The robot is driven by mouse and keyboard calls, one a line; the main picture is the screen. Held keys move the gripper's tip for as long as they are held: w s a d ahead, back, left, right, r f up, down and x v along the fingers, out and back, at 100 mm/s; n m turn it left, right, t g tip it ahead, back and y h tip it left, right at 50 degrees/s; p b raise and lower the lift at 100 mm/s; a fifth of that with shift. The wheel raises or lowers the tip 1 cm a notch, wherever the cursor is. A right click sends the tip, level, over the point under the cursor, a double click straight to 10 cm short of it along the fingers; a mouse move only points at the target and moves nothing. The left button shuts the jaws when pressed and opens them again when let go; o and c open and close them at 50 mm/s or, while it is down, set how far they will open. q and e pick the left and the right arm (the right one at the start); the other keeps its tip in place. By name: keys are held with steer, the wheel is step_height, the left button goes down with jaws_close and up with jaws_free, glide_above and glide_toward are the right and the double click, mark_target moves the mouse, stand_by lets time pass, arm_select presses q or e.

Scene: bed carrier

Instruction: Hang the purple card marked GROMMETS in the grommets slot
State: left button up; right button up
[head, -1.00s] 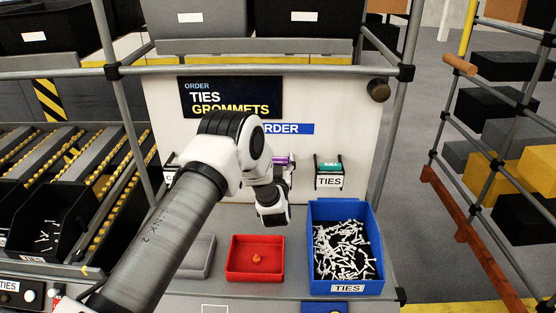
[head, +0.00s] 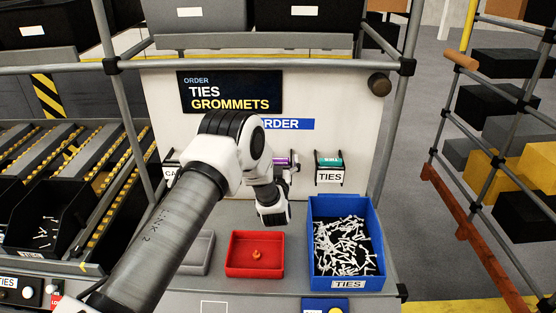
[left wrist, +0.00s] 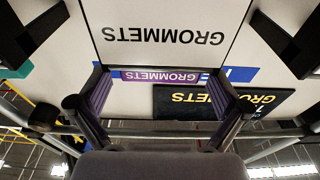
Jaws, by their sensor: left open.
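The purple card (head: 281,161) marked GROMMETS is at the back panel, just past my left gripper (head: 287,172). In the left wrist view the card (left wrist: 160,76) shows upside down, between my two open fingers and apart from both. A white label (left wrist: 163,35) reading GROMMETS is beside it, with dark prongs at either side. The card lines up with this slot, but I cannot tell how its edges rest on the prongs. In the head view my left wrist hides most of the slot. My right gripper is not in view.
The teal card (head: 328,160) hangs in the TIES slot to the right. A blue bin (head: 347,283) of white ties, a red tray (head: 255,268) and a grey tray (head: 205,240) stand on the bench below. The order sign (head: 230,92) is above.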

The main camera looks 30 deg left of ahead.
arm_select(q)
steer(key=v, duration=1.2)
